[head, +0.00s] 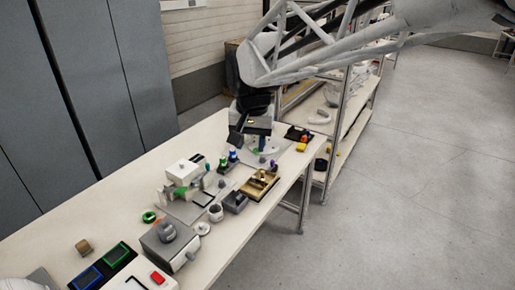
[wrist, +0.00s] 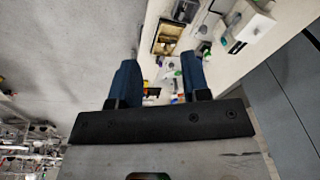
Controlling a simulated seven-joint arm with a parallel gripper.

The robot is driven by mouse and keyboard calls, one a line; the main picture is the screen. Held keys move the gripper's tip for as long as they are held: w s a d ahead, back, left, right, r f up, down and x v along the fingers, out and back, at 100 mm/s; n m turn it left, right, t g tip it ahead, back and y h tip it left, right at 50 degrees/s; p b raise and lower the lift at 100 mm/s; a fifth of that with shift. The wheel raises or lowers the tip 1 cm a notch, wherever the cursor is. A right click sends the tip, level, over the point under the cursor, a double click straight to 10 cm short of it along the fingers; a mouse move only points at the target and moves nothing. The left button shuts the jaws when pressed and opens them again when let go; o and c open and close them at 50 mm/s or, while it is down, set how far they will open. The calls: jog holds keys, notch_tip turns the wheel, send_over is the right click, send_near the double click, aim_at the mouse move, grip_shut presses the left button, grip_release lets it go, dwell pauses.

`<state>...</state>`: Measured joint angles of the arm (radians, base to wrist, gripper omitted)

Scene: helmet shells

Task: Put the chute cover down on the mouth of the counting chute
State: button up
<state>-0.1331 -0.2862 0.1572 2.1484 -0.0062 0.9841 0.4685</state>
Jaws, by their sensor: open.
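My gripper (head: 252,136) hangs over the far part of the bench in the head view. In the wrist view my gripper (wrist: 160,68) shows two blue fingers spread apart with nothing held between them. I cannot tell for sure which things are the chute cover and the counting chute. All of these are well nearer the camera than my gripper.
A white machine (head: 184,172), a brass-coloured tray (head: 259,185) and a dark grey box (head: 235,202) crowd the middle of the bench (head: 120,205). The brass tray also shows in the wrist view (wrist: 167,38). Shelving (head: 350,130) stands beyond the bench; the floor at right is clear.

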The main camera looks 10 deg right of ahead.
jog(key=s+d+f+n, duration=0.1)
jog(key=s+d+f, duration=0.1)
jog(key=s, duration=0.9)
jog(key=s+d+f+n+t, duration=0.1)
jog(key=s+d, duration=0.4)
jog(key=s, duration=0.5)
jog(key=shift+s+f+n, duration=0.4)
jog(key=shift+f+n, duration=0.4)
jog(key=shift+f, duration=0.1)
jog(key=shift+d, duration=0.1)
jog(key=shift+c, duration=0.4)
